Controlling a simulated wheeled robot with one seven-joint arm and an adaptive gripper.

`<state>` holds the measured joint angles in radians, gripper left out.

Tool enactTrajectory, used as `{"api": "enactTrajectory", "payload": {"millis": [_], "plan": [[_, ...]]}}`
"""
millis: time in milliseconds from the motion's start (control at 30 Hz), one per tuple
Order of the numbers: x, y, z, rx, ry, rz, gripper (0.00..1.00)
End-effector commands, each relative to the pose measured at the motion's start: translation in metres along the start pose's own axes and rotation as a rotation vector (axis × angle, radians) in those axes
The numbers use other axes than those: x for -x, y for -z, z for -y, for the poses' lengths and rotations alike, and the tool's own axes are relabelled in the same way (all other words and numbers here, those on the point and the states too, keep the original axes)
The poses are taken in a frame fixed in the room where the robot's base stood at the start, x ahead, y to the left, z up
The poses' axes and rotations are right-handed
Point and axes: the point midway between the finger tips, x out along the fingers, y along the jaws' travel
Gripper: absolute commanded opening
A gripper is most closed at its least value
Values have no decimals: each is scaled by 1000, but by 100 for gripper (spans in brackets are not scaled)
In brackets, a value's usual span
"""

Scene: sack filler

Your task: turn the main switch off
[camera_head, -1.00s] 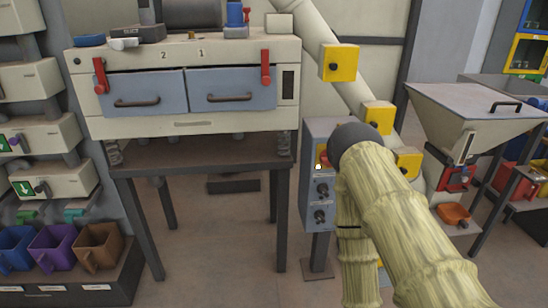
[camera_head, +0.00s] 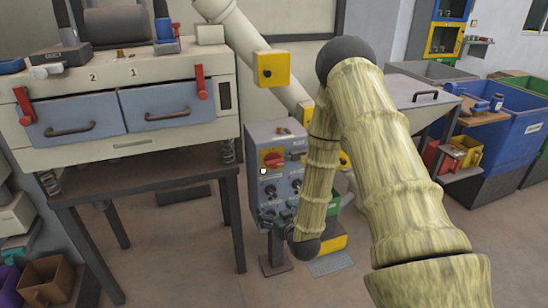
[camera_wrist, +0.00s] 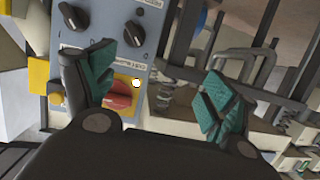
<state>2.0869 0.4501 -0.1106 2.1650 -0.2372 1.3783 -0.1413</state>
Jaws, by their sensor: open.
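The main switch (camera_head: 272,158) is a red rotary handle on a yellow plate, high on the front of a grey-blue control box (camera_head: 258,133). In the wrist view the red handle (camera_wrist: 118,100) shows on its yellow plate, just beyond the left finger, which partly hides the plate. My gripper (camera_wrist: 160,78) is open, with teal pads apart and nothing between them. The switch lies beyond the fingers, nearer the left one, with no contact visible. In the head view the gripper is mostly hidden by my arm, low in front of the box.
Black knobs (camera_wrist: 74,16) sit on the same panel, and a yellow piece with a button (camera_wrist: 56,92) is beside it. A cream machine (camera_head: 140,110) on a dark table stands left of the box. Blue bins (camera_head: 500,125) and a hopper are at right.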

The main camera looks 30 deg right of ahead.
Motion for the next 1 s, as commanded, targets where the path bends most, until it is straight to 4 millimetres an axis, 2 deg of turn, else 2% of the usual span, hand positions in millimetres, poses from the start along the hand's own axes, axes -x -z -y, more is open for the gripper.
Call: {"api": "enactTrajectory", "payload": {"millis": [33, 100, 233, 333, 467, 1000], "plan": [[-5, 33, -16, -5, -19, -75, 86], [-10, 64, -32, -4, -38, -160, 86], [-14, 98, -50, -2, -60, -257, 86], [-16, 109, -56, 0, -67, -287, 86], [-25, 114, -58, 1, -68, -294, 86], [-102, 136, -62, 0, -67, -290, 86]]}}
